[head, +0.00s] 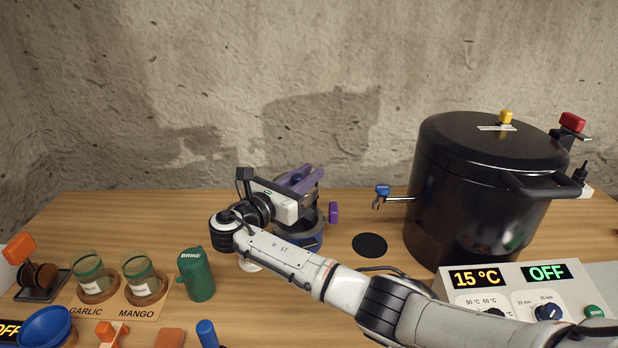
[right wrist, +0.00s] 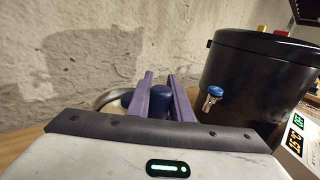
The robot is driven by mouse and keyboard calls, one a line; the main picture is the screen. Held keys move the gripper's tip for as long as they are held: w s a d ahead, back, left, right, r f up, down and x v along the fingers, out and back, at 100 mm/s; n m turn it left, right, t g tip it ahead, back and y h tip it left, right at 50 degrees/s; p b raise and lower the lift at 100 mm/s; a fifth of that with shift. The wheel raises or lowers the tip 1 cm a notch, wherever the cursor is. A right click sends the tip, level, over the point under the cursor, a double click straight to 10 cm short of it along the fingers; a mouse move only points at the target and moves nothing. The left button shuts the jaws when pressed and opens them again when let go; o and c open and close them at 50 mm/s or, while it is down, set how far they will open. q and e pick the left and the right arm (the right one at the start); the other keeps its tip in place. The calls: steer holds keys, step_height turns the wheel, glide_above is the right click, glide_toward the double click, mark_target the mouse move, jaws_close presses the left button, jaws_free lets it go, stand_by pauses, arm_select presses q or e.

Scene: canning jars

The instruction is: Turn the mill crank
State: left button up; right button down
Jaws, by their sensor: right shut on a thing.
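The mill (head: 308,241) is a blue body with a dark rim, standing on the table in the middle of the head view, mostly hidden behind my right arm. My right gripper (head: 308,178) is above it with its purple fingers. In the right wrist view the fingers (right wrist: 162,96) are on either side of the blue crank knob (right wrist: 161,101) and shut on it. A pale metal rim (right wrist: 112,98) shows left of the fingers. The crank arm itself is hidden. My left gripper is not in view.
A large black canner (head: 465,190) with a blue-handled tap (head: 383,190) stands right of the mill. A control panel (head: 525,290) is at front right. A green brine container (head: 196,274) and garlic and mango jars (head: 139,278) stand left. A small purple piece (head: 333,212) is beside the mill.

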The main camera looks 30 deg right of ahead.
mark_target(293, 184)
steer(key=shift+a+r+m+g+h+b, duration=0.15)
steer(key=shift+m+g+h+b, duration=0.15)
steer(key=shift+m+g, duration=0.45)
steer(key=c, duration=1.6)
jaws_free()
steer(key=shift+n, duration=0.25)
steer(key=shift+a, duration=0.15)
steer(key=b+v, duration=0.1)
steer(key=v, duration=0.9)
steer(key=shift+s, duration=0.1)
